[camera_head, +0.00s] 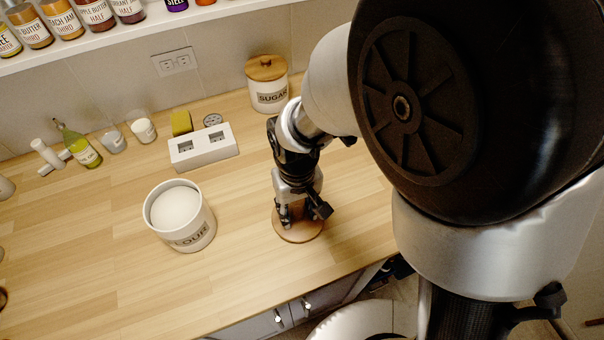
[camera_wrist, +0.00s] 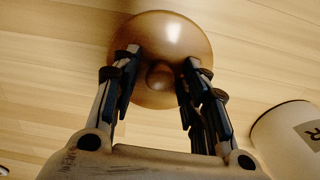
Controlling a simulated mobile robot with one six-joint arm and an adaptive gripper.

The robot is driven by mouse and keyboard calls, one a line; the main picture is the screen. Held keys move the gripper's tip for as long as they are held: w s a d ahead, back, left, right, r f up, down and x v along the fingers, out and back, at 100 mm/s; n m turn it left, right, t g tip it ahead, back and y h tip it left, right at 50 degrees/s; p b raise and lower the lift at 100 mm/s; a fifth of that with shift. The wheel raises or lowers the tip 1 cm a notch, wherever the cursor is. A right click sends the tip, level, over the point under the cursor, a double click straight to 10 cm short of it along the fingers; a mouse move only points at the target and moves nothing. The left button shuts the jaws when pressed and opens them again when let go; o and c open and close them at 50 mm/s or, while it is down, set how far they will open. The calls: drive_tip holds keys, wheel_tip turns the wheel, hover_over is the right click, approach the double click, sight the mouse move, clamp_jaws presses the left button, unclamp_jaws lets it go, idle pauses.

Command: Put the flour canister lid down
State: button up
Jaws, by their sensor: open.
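The flour canister lid (camera_head: 298,228) is a round wooden disc lying flat on the wooden counter, right of the flour canister. In the wrist view the lid (camera_wrist: 165,40) shows its round knob between my fingers. My gripper (camera_head: 298,215) is right above the lid. In the wrist view my gripper (camera_wrist: 160,70) is open, with its fingers on either side of the knob and apart from it. The white flour canister (camera_head: 183,222) stands open with white flour in it; part of it also shows in the wrist view (camera_wrist: 285,140).
A sugar canister (camera_head: 268,90) with its wooden lid on stands at the back. The counter's front edge is close to the lid. Bare counter (camera_head: 90,240) lies left of the flour canister.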

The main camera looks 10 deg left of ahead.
sight(299, 211)
wheel_tip(299, 211, up, 12)
drive_tip(key=r+p, duration=0.1)
drive_tip(key=p, duration=0.4)
drive_tip(key=s+d+r+m+t, duration=0.2)
drive_tip(key=s+d+r+m, duration=0.1)
drive_tip(key=d, duration=0.7)
drive_tip(key=s+d+r+m+t, duration=0.2)
drive_tip(key=s+d+r+m, duration=0.1)
drive_tip(key=s+d+r, duration=0.3)
drive_tip(key=d+r, duration=0.2)
drive_tip(key=d, duration=0.2)
drive_tip(key=shift+s+d+r+t, duration=0.15)
drive_tip(key=shift+d+r+t, duration=0.05)
drive_tip(key=shift+d+t, duration=0.1)
